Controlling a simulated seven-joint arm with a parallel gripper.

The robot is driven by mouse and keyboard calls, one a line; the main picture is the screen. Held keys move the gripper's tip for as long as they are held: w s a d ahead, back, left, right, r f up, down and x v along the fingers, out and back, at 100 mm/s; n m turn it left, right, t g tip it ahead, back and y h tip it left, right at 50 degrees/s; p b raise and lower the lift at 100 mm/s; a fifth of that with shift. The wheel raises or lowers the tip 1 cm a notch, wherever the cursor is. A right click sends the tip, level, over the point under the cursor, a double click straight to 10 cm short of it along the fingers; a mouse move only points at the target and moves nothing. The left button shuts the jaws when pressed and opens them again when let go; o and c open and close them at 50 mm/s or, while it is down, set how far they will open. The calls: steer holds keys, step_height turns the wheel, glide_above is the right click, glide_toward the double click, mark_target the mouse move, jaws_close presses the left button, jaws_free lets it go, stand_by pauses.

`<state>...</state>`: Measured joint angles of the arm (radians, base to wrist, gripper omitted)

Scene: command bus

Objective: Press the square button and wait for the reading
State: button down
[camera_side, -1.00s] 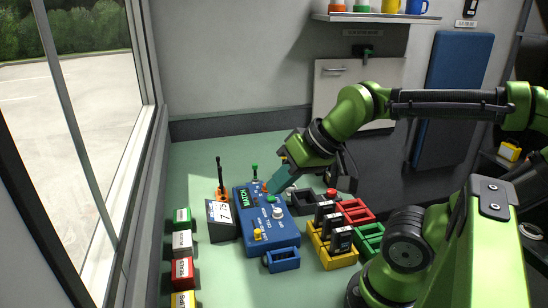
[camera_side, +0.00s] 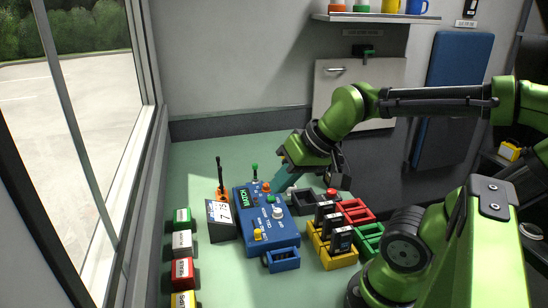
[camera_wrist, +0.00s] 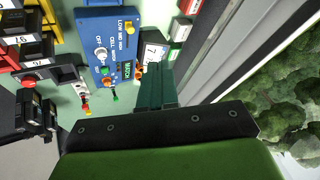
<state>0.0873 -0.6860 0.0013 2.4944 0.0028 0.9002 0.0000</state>
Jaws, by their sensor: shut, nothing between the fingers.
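The blue console (camera_side: 262,240) stands on the green worktop with a lit green display (camera_side: 243,197), small knobs and a green button (camera_side: 270,199) that looks squarish. An orange button (camera_side: 266,187) sits beside it. In the wrist view, the console (camera_wrist: 88,28) shows the green button (camera_wrist: 106,71) and display (camera_wrist: 126,68). The display letters are too small to read surely. The fingers also show in the wrist view (camera_wrist: 155,75).
A black box with a white number card (camera_side: 219,212) stands left of the console. Yellow (camera_side: 340,259), red (camera_side: 357,211) and green trays stand to the right, some holding black blocks. Coloured labelled blocks (camera_side: 182,241) line the window side.

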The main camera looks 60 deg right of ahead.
steer(key=w+d+f+m+g, duration=0.2)
steer(key=w+d+f+m, duration=0.3)
steer(key=d+m, duration=0.25)
steer(key=m+t+y, duration=0.3)
steer(key=m+t, duration=0.1)
steer(key=m, duration=0.5)
glide_above(275, 198)
steer(key=shift+f, duration=1.05)
steer(key=shift+f, duration=0.1)
steer(key=shift+a+f, duration=0.1)
steer(key=shift+f, duration=4.25)
steer(key=shift+f, duration=0.4)
